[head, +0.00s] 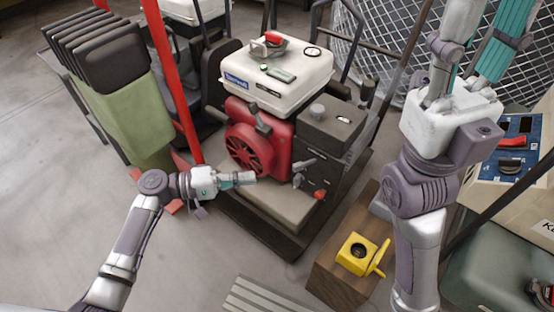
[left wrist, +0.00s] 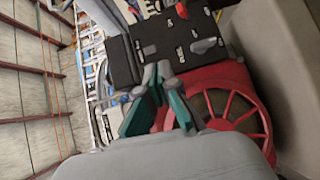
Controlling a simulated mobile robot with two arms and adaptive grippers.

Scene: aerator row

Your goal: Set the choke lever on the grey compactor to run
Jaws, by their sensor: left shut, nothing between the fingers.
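The machine in the middle of the head view has a red engine (head: 258,135), a white tank (head: 277,75) and a grey base plate (head: 270,196). A grey lever (head: 304,167) sticks out at the engine's front right, and a red knob (head: 320,195) sits below it. I cannot read which control is the choke. My left gripper (head: 252,179) is shut and empty, left of the lever and apart from it. In the left wrist view, its closed fingers (left wrist: 157,72) show before the dark panel (left wrist: 160,38), with a grey lever (left wrist: 204,45) beyond. My right gripper (head: 482,40) is open and raised at the upper right.
A red post (head: 172,80) and a green bag (head: 126,120) stand left. A yellow device (head: 358,253) sits on a wooden block (head: 331,272) at front right. A blue control panel (head: 515,148) is at far right. The floor at left is clear.

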